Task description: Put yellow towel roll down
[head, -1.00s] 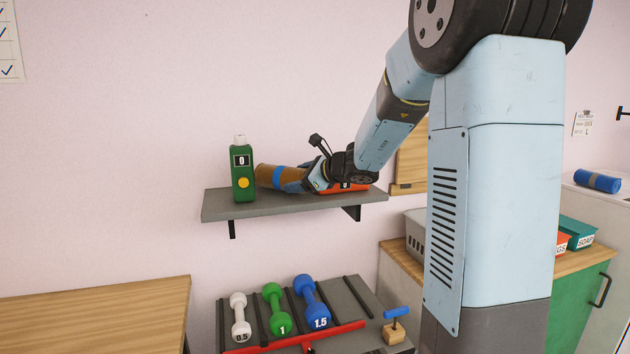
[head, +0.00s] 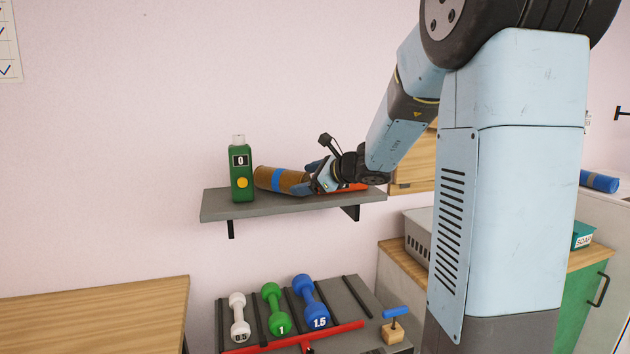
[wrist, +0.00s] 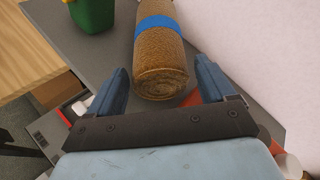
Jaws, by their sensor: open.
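The towel roll (head: 273,179) is brownish yellow with a blue band. It lies on its side on the grey wall shelf (head: 240,209), just right of the green bottle. In the wrist view the roll (wrist: 160,60) points away from my gripper, its round end nearest. My gripper (head: 303,180) is open at the roll's right end. In the wrist view the blue fingers of my gripper (wrist: 162,88) stand apart, one on each side of the roll's near end, with gaps visible beside it.
A green bottle (head: 242,185) marked 0 stands at the shelf's left. A red-orange item (head: 352,187) lies on the shelf under my wrist. Below are white, green (head: 277,309) and blue dumbbells on a rack. A wooden table (head: 95,310) is at left, mostly clear where seen.

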